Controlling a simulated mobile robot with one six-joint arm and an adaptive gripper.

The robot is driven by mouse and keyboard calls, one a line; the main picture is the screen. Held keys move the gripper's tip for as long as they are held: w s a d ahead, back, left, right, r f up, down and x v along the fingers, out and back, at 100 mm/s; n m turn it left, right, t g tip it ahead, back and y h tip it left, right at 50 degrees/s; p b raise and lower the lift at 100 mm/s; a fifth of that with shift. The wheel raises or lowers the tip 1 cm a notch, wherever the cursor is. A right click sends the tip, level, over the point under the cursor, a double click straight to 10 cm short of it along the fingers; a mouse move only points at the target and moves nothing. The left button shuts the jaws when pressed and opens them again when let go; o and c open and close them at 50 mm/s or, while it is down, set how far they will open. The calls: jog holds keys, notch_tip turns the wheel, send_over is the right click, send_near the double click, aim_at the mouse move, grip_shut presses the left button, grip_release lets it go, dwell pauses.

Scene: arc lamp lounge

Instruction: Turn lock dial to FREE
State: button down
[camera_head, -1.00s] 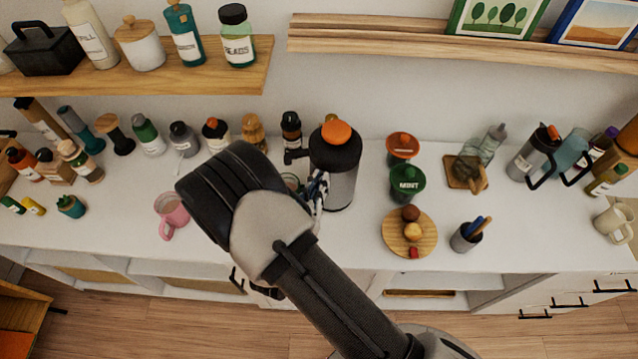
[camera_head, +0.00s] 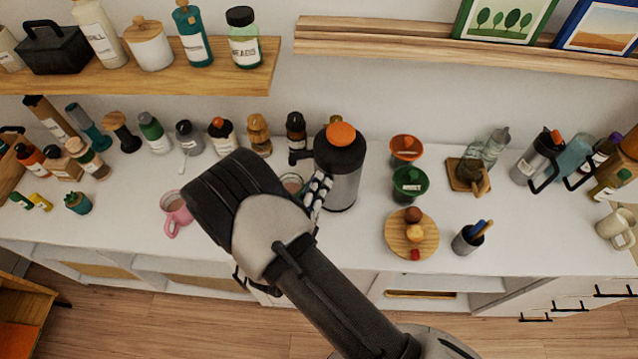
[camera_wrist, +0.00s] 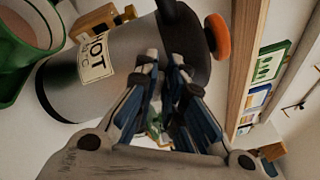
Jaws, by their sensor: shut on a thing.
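A pump pot (camera_head: 343,188) with a steel body, dark collar and orange top button (camera_head: 341,134) stands upright on the white counter. In the wrist view its steel body (camera_wrist: 85,92) appears sideways, with a label reading "HOT", and the orange button (camera_wrist: 218,38) is at upper right. My gripper (camera_head: 321,180) is at the pot's left front side. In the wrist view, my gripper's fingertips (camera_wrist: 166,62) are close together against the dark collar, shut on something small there. A lock dial is not clearly visible; the fingertips cover that spot. No FREE marking is readable.
A green-rimmed cup (camera_head: 292,183) stands left of the pot, close to my gripper. A pink mug (camera_head: 176,212) is farther left. Bottles line the back.

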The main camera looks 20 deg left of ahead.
jog(key=n, duration=0.4)
jog(key=f+n, duration=0.1)
jog(key=n, duration=0.1)
jog(key=shift+a+n, duration=0.1)
jog(key=shift+n, duration=0.2)
dwell(0.5)
jog(key=c, duration=1.7)
grip_release()
jog(key=s, duration=0.4)
jog(key=s+a, duration=0.1)
jog(key=s, duration=0.7)
jog(key=shift+a, duration=0.2)
